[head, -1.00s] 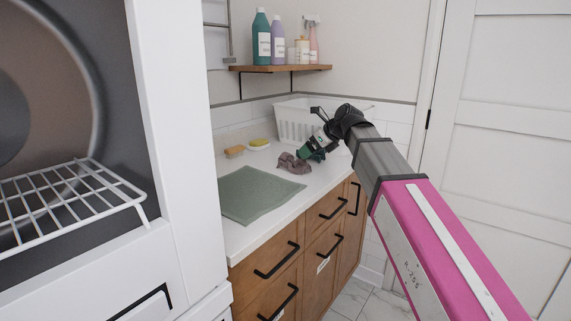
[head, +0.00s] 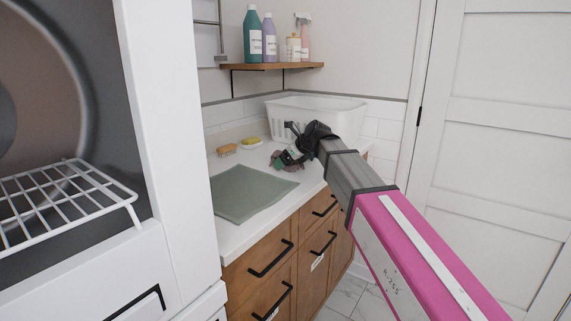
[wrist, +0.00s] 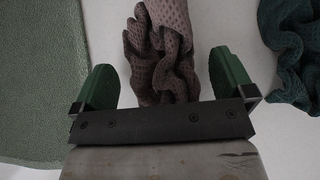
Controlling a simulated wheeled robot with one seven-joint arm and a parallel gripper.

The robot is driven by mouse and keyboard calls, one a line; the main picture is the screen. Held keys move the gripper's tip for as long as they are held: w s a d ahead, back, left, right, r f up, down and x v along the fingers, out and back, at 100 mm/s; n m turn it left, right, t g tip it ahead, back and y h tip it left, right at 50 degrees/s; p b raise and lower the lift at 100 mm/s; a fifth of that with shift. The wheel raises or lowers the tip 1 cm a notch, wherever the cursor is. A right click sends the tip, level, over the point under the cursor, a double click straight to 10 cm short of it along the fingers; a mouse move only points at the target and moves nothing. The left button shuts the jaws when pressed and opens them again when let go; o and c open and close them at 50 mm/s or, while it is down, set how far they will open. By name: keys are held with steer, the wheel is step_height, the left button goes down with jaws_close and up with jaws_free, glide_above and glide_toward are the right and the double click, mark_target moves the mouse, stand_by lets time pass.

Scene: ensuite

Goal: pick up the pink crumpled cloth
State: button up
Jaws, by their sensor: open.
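The pink crumpled cloth (wrist: 160,50) is a dusky pink, textured, bunched cloth on the white counter. In the wrist view it lies between and ahead of the two green fingers of my gripper (wrist: 160,85). The fingers are wide apart, with a gap on each side of the cloth. In the head view my gripper (head: 289,157) is over the counter and covers most of the cloth (head: 275,162). The gripper's height above the counter is hard to tell.
A green mat (head: 245,193) lies left of the cloth. A dark green crumpled cloth (wrist: 295,45) is close on the right. A white basket (head: 315,112), a yellow sponge (head: 251,142) and a brush (head: 227,149) stand behind. A shelf (head: 275,67) with bottles hangs above.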

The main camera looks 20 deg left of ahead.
steer(key=shift+w+a+f, duration=0.1)
steer(key=shift+a+f, duration=0.05)
steer(key=shift+f, duration=0.05)
steer(key=shift+c, duration=0.3)
steer(key=c, duration=0.9)
steer(key=shift+r, duration=0.15)
steer(key=shift+c, duration=0.2)
